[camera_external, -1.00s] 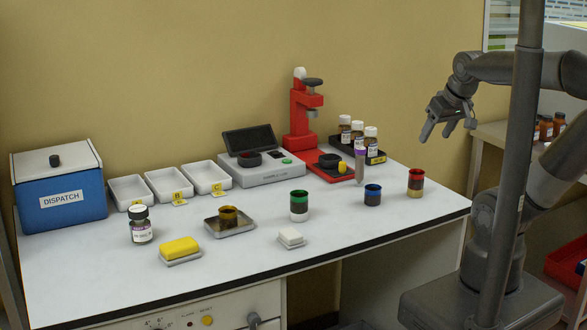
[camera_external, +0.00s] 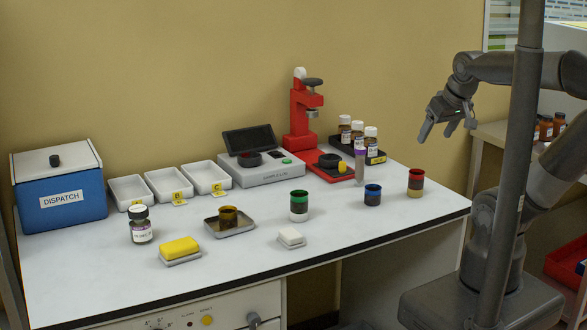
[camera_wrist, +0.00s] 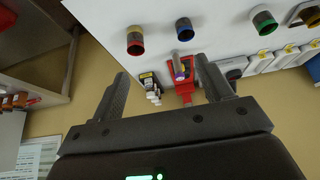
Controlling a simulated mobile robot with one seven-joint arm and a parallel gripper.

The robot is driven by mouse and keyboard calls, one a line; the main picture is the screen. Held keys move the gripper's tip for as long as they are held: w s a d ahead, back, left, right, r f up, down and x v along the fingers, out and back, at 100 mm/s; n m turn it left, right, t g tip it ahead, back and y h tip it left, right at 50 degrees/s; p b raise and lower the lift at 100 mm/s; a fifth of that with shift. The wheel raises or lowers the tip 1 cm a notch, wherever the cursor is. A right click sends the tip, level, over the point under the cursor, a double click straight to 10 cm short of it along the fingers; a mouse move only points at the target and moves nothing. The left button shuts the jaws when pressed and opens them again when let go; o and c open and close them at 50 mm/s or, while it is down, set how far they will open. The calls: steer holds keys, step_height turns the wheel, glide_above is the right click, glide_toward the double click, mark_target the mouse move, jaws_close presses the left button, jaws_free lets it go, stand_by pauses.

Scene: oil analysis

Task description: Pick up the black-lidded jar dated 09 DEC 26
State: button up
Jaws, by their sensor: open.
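A small jar with a dark, near-black lid (camera_external: 140,224) stands upright at the left front of the white bench, in the external view. It has a white printed label; the date on it is too small to read surely. My gripper (camera_external: 447,130) is open and empty, raised in the air beyond the bench's right end, far from this jar. In the wrist view, its two fingers (camera_wrist: 163,72) are spread with nothing held between them. I cannot make out the jar in the wrist view.
The bench (camera_external: 345,232) holds a blue dispatch box (camera_external: 62,205), a yellow sponge (camera_external: 180,249), a metal dish (camera_external: 245,229), white trays (camera_external: 168,184), a red stand (camera_external: 298,125) and green (camera_external: 299,205), blue (camera_external: 372,195) and red-banded jars (camera_external: 416,183).

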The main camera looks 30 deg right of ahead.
steer(key=shift+o, duration=0.4)
steer(key=w+a+r+n+g+y, duration=0.1)
steer(key=w+a+r+n, duration=0.2)
steer(key=w+a, duration=0.95)
steer(key=w+a+r+n+y, duration=0.1)
steer(key=w+a+r+n, duration=0.25)
steer(key=w+a, duration=0.9)
steer(key=n+g+y, duration=0.2)
steer(key=n, duration=0.3)
glide_toward(135, 222)
steer(key=w+f, duration=0.1)
steer(key=w, duration=0.1)
steer(key=x, duration=1)
steer(key=shift+w+d+f, duration=0.1)
steer(key=shift+w+f, duration=0.05)
steer(key=shift+w, duration=0.15)
